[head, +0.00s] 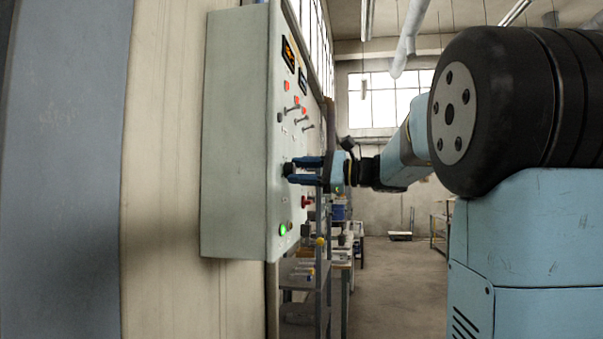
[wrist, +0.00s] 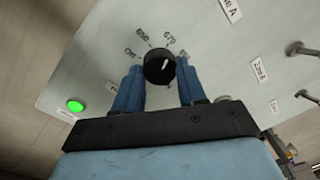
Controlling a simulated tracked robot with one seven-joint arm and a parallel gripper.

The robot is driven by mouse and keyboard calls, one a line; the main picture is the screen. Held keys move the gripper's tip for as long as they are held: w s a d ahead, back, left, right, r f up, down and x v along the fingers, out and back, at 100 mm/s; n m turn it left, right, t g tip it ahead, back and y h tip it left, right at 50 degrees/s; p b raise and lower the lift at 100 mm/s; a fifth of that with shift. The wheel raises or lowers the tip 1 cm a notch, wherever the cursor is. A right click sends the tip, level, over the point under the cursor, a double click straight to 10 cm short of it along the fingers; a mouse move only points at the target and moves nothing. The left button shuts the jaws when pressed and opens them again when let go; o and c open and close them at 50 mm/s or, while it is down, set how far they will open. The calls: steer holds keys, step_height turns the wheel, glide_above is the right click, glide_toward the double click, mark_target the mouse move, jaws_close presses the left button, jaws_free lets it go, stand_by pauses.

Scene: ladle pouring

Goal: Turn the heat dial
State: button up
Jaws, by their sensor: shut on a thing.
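The heat dial is a round black knob (wrist: 159,67) with a white pointer mark, set on the pale control panel (wrist: 95,62). Markings reading Off, 650 and 670 curve around it, and the pointer is turned towards 670. In the wrist view the two blue fingers of my gripper (wrist: 160,84) stand on either side of the knob, shut on it. In the head view my gripper (head: 306,171) reaches in from the right to the panel's front face, and the dial (head: 288,169) shows only as a small dark shape at the fingertips.
Levers (head: 292,107) and red lamps stand above the dial on the panel. A lit green button (head: 283,230) and a red knob (head: 306,201) sit below it. Shelves and a bench (head: 343,270) stand behind. The floor (head: 392,290) to the right is open.

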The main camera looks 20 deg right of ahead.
steer(key=shift+f, duration=0.1)
steer(key=o, duration=1.1)
steer(key=shift+c, duration=0.2)
steer(key=v, duration=1.3)
steer(key=shift+s+d, duration=0.3)
steer(key=shift+d, duration=0.05)
